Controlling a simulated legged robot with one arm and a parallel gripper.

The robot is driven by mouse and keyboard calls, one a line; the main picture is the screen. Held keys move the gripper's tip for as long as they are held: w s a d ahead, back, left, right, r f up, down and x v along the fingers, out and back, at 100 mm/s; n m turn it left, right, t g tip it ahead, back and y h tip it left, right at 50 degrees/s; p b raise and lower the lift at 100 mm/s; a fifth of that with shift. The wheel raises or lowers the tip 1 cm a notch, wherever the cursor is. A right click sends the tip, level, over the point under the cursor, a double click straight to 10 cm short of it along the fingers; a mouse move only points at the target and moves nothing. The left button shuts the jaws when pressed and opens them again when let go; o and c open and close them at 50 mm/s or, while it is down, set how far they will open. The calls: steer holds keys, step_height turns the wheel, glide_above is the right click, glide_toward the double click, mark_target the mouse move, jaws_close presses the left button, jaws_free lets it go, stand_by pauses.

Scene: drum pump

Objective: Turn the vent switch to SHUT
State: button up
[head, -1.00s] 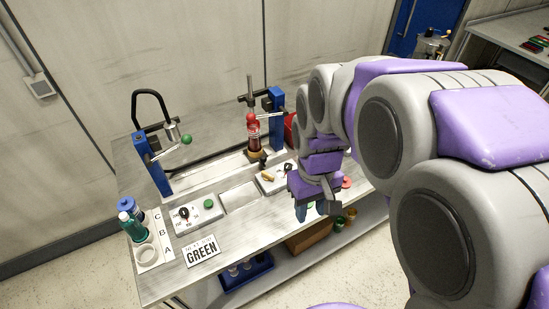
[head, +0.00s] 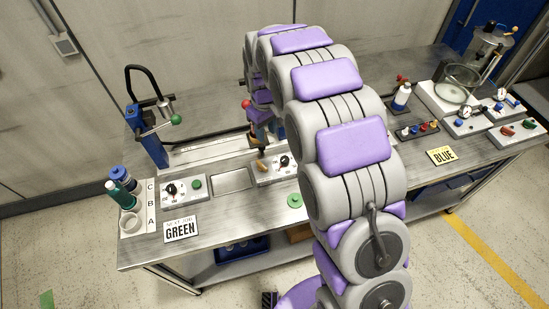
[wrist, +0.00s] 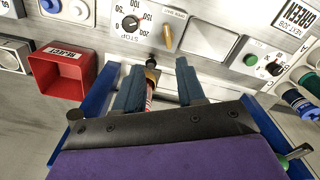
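I cannot make out a label reading VENT, so I cannot say which control is the vent switch. The lever (head: 261,164) also shows in the head view. A second panel has a black knob (wrist: 274,69) and a green button. My gripper (wrist: 160,66) is open, its fingers apart, just short of the brass lever's panel in the wrist view. A slim red-bodied item (wrist: 150,83) with a dark tip shows between the fingers, nearer the left one, apparently not gripped.
A red REJECT bin (wrist: 72,75) is left of my gripper in the wrist view. A blue post with a green-knobbed lever (head: 176,118) stands at left. A glass bell jar (head: 458,83) and a gauge panel (head: 465,127) are at right.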

steer(key=a+f, duration=0.2)
steer(key=a, duration=0.2)
steer(key=b, duration=0.1)
glide_above(262, 165)
steer(key=d, duration=0.2)
step_height(262, 165, down, 9)
step_height(262, 165, down, 4)
steer(key=shift+a+r+b, duration=0.1)
steer(key=shift+r+b, duration=0.15)
steer(key=shift+b, duration=0.1)
steer(key=a+f, duration=0.3)
steer(key=shift+a, duration=0.25)
steer(key=shift+f, duration=0.1)
steer(key=d, duration=0.3)
steer(key=shift+d, duration=0.25)
steer(key=shift+c, duration=0.4)
steer(key=shift+a, duration=0.1)
steer(key=shift+c, duration=0.7)
steer(key=shift+a, duration=0.9)
steer(key=c, duration=0.3)
steer(key=shift+w+a, duration=0.1)
steer(key=shift+a, duration=0.15)
jaws_close()
steer(key=shift+d, duration=0.4)
